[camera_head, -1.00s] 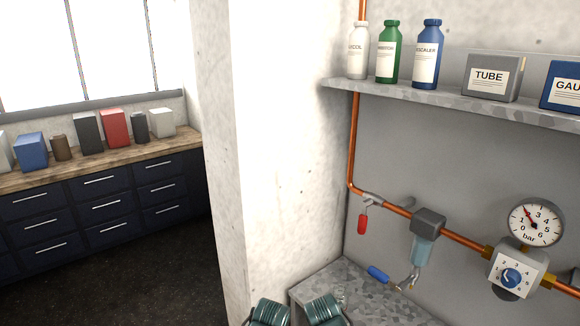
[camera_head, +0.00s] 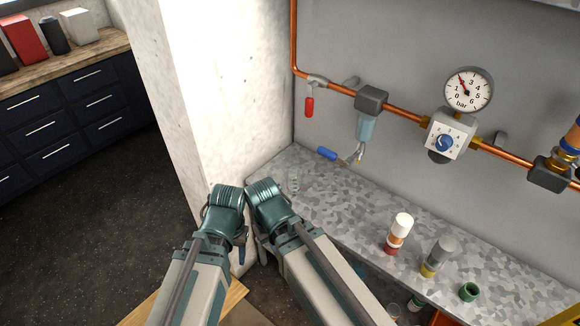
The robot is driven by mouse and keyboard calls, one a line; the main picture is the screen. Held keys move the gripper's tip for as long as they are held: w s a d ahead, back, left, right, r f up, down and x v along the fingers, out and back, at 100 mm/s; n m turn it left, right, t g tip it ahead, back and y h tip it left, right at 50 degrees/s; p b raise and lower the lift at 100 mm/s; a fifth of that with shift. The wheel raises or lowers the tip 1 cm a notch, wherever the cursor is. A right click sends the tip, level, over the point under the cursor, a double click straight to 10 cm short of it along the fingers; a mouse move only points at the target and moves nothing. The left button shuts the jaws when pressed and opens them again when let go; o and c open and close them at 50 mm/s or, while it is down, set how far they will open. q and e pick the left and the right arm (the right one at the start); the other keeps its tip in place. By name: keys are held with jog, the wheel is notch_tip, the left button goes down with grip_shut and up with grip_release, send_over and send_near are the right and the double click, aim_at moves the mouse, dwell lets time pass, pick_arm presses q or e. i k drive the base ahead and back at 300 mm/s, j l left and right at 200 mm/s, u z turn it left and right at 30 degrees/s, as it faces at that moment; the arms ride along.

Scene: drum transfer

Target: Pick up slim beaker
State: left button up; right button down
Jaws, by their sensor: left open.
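A small, slim clear glass vessel (camera_head: 292,182), which looks like the slim beaker, stands faintly visible at the far left end of the speckled grey bench (camera_head: 345,208). My left gripper (camera_head: 240,254) shows only in part, below the teal joints of my arms, left of the bench's front edge. It is open and apart from the vessel. My right arm reaches up from the bottom centre, its teal joint in front of the vessel. Its gripper is hidden behind the arm, so its jaws cannot be judged.
A white-and-red bottle (camera_head: 398,234), a grey-topped yellow bottle (camera_head: 437,258) and a green ring-like piece (camera_head: 469,291) stand on the bench to the right. A blue-handled tool (camera_head: 328,154) is near the wall. A pale pillar (camera_head: 200,90) borders the bench's left end.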

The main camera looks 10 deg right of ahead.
aim_at(294, 174)
jog(key=i+j, duration=0.1)
jog(key=j, duration=0.75)
jog(key=i+j, duration=0.15)
jog(key=j, duration=0.25)
jog(key=j+z, duration=0.1)
jog(key=z, duration=1.55)
